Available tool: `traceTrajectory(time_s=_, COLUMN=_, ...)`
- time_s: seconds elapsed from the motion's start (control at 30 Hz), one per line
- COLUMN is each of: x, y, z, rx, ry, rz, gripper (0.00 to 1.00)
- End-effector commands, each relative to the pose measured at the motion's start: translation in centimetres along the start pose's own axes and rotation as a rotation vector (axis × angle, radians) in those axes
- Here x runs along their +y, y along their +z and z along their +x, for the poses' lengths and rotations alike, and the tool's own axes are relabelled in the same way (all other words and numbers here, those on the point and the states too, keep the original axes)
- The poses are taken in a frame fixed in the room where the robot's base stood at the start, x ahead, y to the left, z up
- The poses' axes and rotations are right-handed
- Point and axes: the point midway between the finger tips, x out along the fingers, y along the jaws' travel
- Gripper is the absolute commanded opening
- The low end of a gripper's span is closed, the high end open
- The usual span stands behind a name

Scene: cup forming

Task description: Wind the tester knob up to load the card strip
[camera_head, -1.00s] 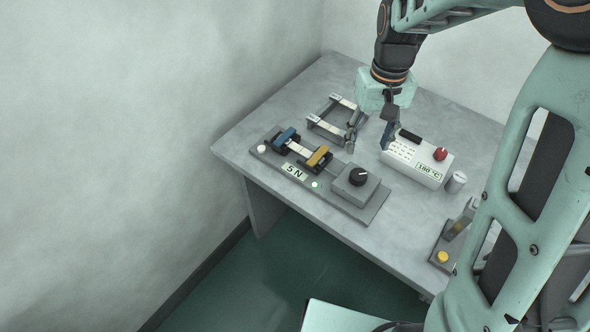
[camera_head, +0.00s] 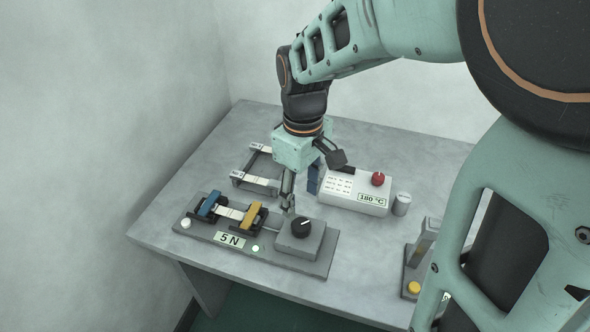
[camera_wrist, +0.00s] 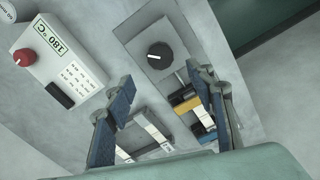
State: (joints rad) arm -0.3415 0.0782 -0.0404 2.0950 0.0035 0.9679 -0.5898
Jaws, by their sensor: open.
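The tester (camera_head: 268,262) is a grey plate near the table's front left. Its black knob (camera_head: 302,228) with a white pointer line sits on a grey block at the right end; the knob also shows in the wrist view (camera_wrist: 160,55). A pale card strip (camera_head: 229,213) spans between a blue clamp (camera_head: 210,204) and a yellow clamp (camera_head: 250,217). A label reads 5 N (camera_head: 229,240). My gripper (camera_wrist: 158,85) is open and empty, above the table just behind the knob and not touching it. In the wrist view the knob lies beyond the fingertips.
A white box (camera_head: 355,192) with a red knob and a 180 °C label stands right of my gripper. A grey frame with pale strips (camera_head: 255,180) lies behind the tester. A small grey cylinder (camera_head: 401,204) and a stand with a yellow button (camera_head: 414,287) are farther right.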

Motion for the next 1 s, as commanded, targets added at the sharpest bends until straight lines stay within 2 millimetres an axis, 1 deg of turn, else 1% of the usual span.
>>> traceTrajectory(time_s=0.03, x=-0.1, y=0.1, z=0.9, rx=-0.004, ry=-0.003, rz=0.001, gripper=0.5)
traceTrajectory(time_s=0.3, x=-0.1, y=0.1, z=6.1, rx=-0.005, ry=-0.004, rz=0.002, gripper=0.5)
traceTrajectory(time_s=0.4, x=-0.1, y=0.0, z=7.6, rx=-0.004, ry=-0.003, rz=0.002, gripper=0.5)
traceTrajectory(time_s=0.5, x=0.0, y=0.0, z=8.7, rx=-0.003, ry=-0.002, rz=0.002, gripper=0.5)
traceTrajectory(time_s=0.63, x=0.0, y=0.0, z=9.4, rx=-0.001, ry=-0.001, rz=0.003, gripper=0.5)
traceTrajectory(time_s=0.9, x=0.0, y=0.0, z=9.5, rx=0.0, ry=0.0, rz=0.003, gripper=0.5)
traceTrajectory(time_s=0.93, x=0.0, y=0.0, z=9.5, rx=0.0, ry=0.0, rz=0.003, gripper=0.49)
traceTrajectory(time_s=1.0, x=0.0, y=0.0, z=9.5, rx=0.0, ry=0.0, rz=0.004, gripper=0.41)
